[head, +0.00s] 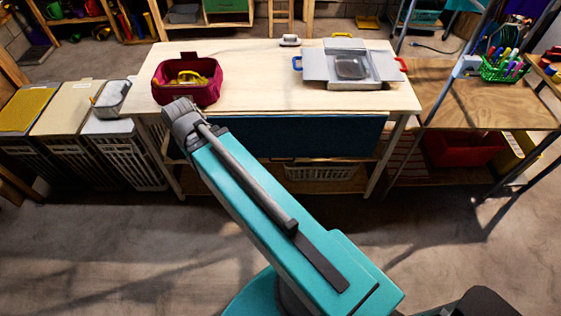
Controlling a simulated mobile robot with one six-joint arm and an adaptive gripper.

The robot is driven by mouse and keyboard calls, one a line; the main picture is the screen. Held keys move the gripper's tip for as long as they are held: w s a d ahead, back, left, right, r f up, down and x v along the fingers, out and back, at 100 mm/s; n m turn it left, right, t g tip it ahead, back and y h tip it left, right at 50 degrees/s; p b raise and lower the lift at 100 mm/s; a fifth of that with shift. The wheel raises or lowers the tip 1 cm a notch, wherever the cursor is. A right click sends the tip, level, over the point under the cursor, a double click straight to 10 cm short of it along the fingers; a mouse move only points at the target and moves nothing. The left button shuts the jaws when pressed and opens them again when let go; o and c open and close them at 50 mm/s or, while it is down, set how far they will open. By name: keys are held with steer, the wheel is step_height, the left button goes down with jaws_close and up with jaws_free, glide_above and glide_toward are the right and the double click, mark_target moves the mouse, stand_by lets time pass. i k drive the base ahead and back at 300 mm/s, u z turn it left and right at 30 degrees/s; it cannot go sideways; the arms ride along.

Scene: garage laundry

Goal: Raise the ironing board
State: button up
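No ironing board is plain to make out. A dark blue flat panel (300,136) sits along the front of a pale wooden worktable (245,72), just below its top edge; I cannot tell whether it is the board folded down. My teal arm crosses in front of the panel's left end and hides part of it. The arm's grey joint overlaps the table's front left edge in the picture. I do not make out my gripper; a dark part at the bottom right edge is cut off and unclear.
Lidded hampers (66,107) stand left. A lower wooden bench (490,112) with a green pen basket (502,70) stands right. Bare floor lies in front.

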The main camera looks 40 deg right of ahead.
mark_target(345, 134)
steer(key=k, duration=1.4)
steer(key=z, duration=0.75)
steer(key=i, duration=1)
steer(key=u, duration=0.05)
